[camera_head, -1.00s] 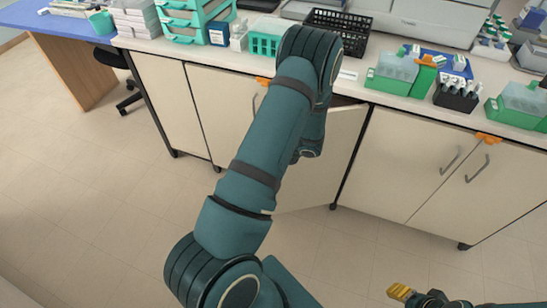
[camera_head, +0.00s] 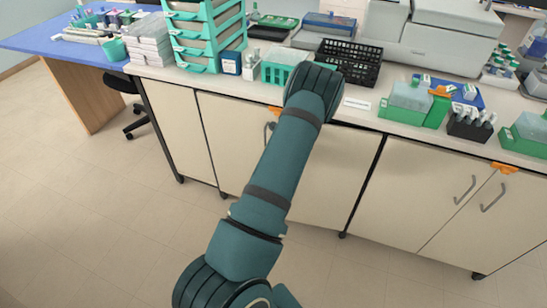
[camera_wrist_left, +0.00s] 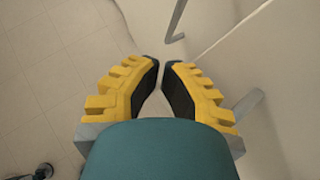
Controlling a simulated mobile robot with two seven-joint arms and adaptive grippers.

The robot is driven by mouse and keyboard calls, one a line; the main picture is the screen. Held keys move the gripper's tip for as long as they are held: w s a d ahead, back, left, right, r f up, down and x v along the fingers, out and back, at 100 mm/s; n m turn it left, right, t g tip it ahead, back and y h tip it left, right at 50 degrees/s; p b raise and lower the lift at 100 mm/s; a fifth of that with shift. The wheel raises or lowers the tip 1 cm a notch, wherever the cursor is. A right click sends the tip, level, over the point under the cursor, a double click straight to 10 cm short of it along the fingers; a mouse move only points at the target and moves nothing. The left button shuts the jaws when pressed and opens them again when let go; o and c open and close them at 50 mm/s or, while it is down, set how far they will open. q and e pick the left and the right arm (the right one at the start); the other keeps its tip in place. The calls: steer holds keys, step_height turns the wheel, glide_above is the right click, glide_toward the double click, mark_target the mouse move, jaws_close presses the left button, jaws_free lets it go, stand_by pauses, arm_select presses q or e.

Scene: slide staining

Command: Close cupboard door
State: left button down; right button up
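The cupboard door (camera_head: 326,180) is the cream panel under the counter, just right of my left arm in the head view. It stands nearly in line with its neighbours. A thin dark strip shows under the counter above it; I cannot tell if the door is fully flush. My left gripper (camera_wrist_left: 162,68) has yellow fingers with black pads, tips close together and nothing visible between them. It is beside the cream cupboard front (camera_wrist_left: 285,70), with a grey handle (camera_wrist_left: 177,22) just ahead. Contact cannot be seen. My arm hides this gripper in the head view. My right gripper is out of view.
The counter above holds a black basket (camera_head: 348,62), teal trays (camera_head: 205,35) and green racks (camera_head: 402,110). A closed pair of doors (camera_head: 425,185) with handles is at the right. A blue-topped table (camera_head: 60,42) stands at the left. The floor in front is clear.

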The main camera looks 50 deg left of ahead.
arm_select(q)
steer(key=shift+w+a, duration=1.1)
steer(key=shift+w, duration=0.1)
steer(key=v, duration=1.2)
